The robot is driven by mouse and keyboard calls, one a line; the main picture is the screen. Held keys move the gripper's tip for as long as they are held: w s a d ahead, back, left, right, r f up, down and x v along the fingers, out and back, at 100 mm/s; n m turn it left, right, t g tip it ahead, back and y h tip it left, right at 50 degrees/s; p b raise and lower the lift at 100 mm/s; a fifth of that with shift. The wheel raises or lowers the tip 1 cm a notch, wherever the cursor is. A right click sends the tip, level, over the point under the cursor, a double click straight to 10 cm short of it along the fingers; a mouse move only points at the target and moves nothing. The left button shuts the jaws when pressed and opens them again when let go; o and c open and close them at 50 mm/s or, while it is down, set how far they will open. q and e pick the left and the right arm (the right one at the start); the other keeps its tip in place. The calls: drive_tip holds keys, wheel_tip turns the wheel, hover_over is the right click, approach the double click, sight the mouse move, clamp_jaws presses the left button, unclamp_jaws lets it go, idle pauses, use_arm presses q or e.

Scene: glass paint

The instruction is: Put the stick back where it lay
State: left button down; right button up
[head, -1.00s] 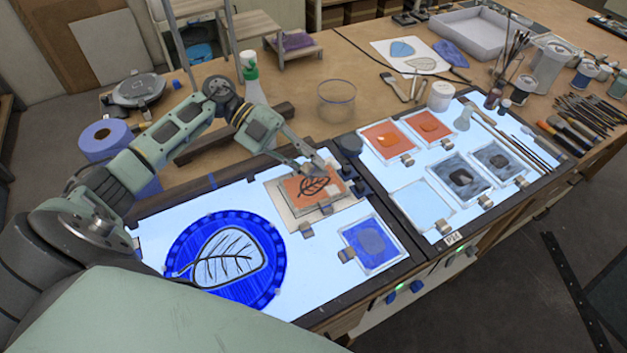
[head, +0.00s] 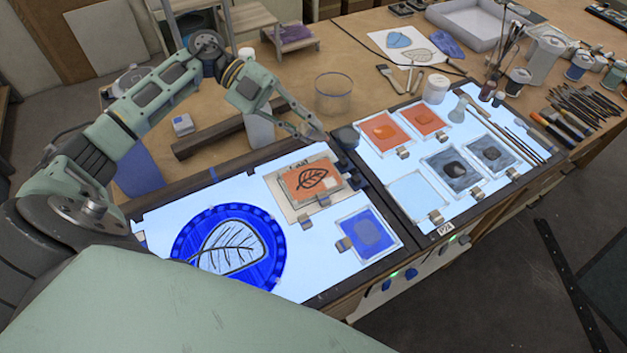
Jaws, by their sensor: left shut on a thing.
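My left gripper (head: 312,133) is above the back edge of the left light panel (head: 335,220), behind the orange leaf tile (head: 311,180). It is shut on a thin thing that I take to be the stick; the stick is too small and too much covered by the fingers to make out clearly. The orange tile bears a dark leaf drawing and sits on a pale backing with small clips. A blue round plate (head: 268,267) with a white leaf lies at the panel's front left. My right gripper is not in view.
The right light panel (head: 455,130) holds orange, grey and pale tiles, plus thin sticks and brushes (head: 520,143). A clear bowl (head: 333,94) and a dark bar (head: 215,140) are behind. A dark round pot (head: 345,138) stands beside the gripper.

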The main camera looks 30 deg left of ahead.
use_arm(q)
drive_tip(key=m+t+y+b, duration=0.1)
drive_tip(key=m+y, duration=0.2)
drive_tip(key=y, duration=0.1)
drive_tip(key=m+t+y+b, duration=0.1)
drive_tip(key=m+y+b, duration=0.1)
drive_tip(key=m+y, duration=0.1)
drive_tip(key=m+t+y+b, duration=0.1)
drive_tip(key=m+y, duration=0.3)
drive_tip(key=y, duration=0.1)
drive_tip(key=shift+t+y, duration=0.4)
idle(0.4)
